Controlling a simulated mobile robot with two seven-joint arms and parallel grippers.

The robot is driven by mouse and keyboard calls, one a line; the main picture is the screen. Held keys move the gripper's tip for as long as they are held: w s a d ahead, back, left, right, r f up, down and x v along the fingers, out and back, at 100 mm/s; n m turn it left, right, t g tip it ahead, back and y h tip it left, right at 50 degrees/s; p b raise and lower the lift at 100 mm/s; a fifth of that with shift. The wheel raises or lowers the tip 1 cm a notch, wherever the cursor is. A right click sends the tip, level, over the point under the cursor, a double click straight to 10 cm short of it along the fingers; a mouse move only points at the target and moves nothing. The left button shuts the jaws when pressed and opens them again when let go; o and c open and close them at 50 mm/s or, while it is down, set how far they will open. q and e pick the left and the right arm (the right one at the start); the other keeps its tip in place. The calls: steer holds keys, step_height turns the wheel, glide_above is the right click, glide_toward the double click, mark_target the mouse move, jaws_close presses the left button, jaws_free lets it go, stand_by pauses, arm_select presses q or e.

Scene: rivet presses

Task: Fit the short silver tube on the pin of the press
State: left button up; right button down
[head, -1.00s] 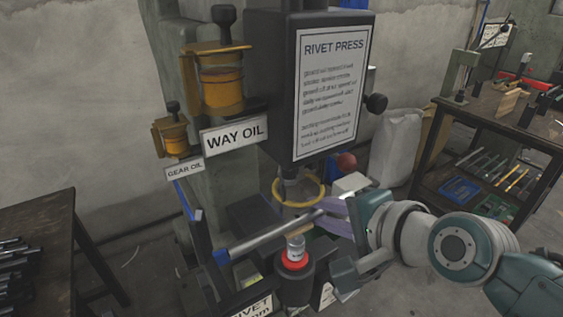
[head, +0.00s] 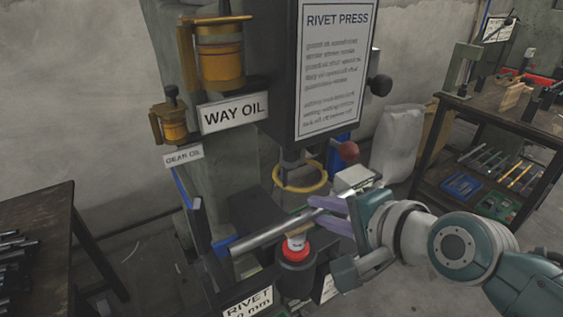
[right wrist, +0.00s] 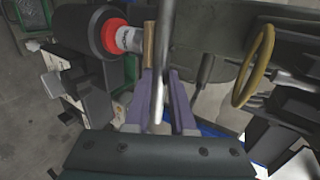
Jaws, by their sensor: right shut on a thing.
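My right gripper (head: 312,217) is shut on a silver tube (head: 265,236). The tube lies nearly level across the fingers and points left, its far end lower in the head view. The press pin (head: 297,243), a pale short post in a red ring (head: 296,254) on a black base, stands just below the tube and the fingertips. The tube is not around the pin; whether they touch is unclear. In the right wrist view the tube (right wrist: 164,40) runs up between the purple fingers, with the pin (right wrist: 128,38) to its left. My left gripper is out of view.
The rivet press head (head: 335,70) hangs above, with a yellow ring (head: 300,188) over the work spot. Oil cups (head: 222,55) are at its left. A dark table (head: 40,225) with several tubes is at far left. A bench (head: 520,115) stands at right.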

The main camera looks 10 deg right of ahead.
steer(key=c, duration=0.7)
jaws_free()
steer(key=p+v, duration=0.3)
steer(key=v, duration=0.7)
